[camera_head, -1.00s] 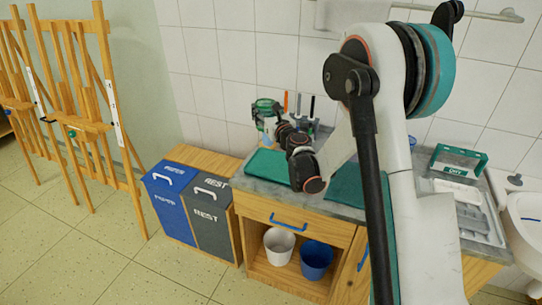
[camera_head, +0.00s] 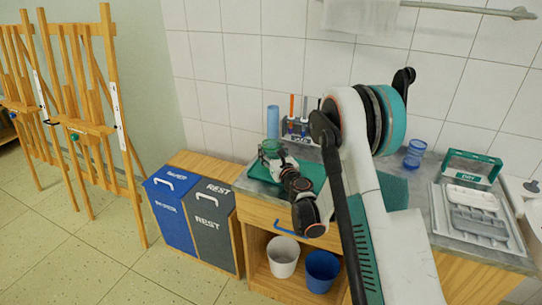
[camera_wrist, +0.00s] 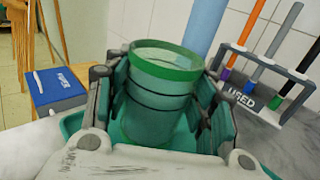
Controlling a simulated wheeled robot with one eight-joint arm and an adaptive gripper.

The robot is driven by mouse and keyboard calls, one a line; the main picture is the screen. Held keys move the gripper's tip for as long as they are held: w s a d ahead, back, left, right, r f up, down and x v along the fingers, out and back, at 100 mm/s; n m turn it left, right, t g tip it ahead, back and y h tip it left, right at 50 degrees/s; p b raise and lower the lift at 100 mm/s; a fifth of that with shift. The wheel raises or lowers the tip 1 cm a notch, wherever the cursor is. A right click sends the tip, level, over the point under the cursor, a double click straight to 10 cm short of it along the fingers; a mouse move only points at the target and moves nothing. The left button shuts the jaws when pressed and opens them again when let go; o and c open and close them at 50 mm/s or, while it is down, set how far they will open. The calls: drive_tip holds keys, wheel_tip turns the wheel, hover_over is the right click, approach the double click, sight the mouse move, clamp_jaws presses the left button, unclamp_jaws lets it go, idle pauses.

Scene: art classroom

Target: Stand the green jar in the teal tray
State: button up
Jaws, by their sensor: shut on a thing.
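My gripper (camera_head: 272,155) is shut on the green jar (camera_head: 268,146) above the left part of the counter. In the wrist view the jar (camera_wrist: 165,75) is upright between the fingers (camera_wrist: 165,105), its bright green rim facing up. The teal tray (camera_head: 313,171) lies on the counter beside and below my gripper, partly hidden by my arm. Its edge (camera_wrist: 72,121) shows under the gripper in the wrist view. The jar's base is hidden by the gripper, so I cannot tell whether it touches the tray.
A tall blue cylinder (camera_head: 273,121) stands just behind the jar. A grey rack labelled USED (camera_wrist: 258,101) holds several upright tools to its right. Blue cups (camera_head: 414,152), a green-framed DRY rack (camera_head: 472,164) and a grey organiser (camera_head: 476,222) stand at right. Bins flank the counter's left.

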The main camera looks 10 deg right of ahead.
drive_tip(key=shift+f, duration=0.2)
drive_tip(key=o, duration=1.1)
drive_tip(key=shift+c, duration=0.2)
